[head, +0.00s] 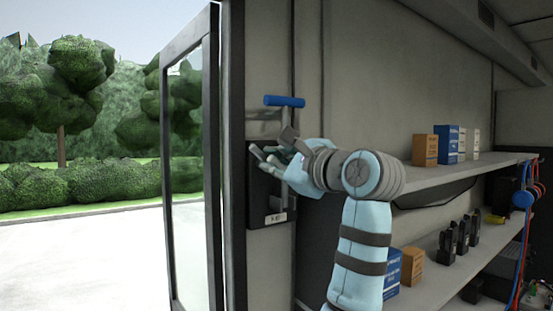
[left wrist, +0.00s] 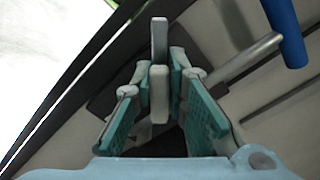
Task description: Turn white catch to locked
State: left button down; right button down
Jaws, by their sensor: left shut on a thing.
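The white catch (left wrist: 159,82) shows in the left wrist view as a pale upright bar between my fingertips. My left gripper (left wrist: 160,75) is shut on it, with a green-padded finger on each side. In the head view my left gripper (head: 268,158) is at the dark plate (head: 262,205) on the wall beside the open door. There the gripper mostly hides the catch. A small label (head: 276,218) sits low on the plate, too small to read surely. The catch's locked mark cannot be made out. My right gripper is in neither view.
A blue handle (head: 284,101) sticks out just above the gripper, and shows close by in the left wrist view (left wrist: 286,32). A glazed door (head: 163,190) stands open at left. Shelves (head: 440,177) with boxes and dark devices are at right.

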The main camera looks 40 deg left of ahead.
pick_arm(q)
jog(key=n, duration=0.4)
jog(key=shift+s+f+n, duration=0.1)
jog(key=shift+f+n, duration=0.2)
jog(key=shift+f, duration=0.05)
jog(key=shift+f+n, duration=0.25)
jog(key=shift+n, duration=1.55)
jog(key=c, duration=1.6)
grip_release()
jog(key=shift+s+r, duration=0.1)
jog(key=v, duration=0.7)
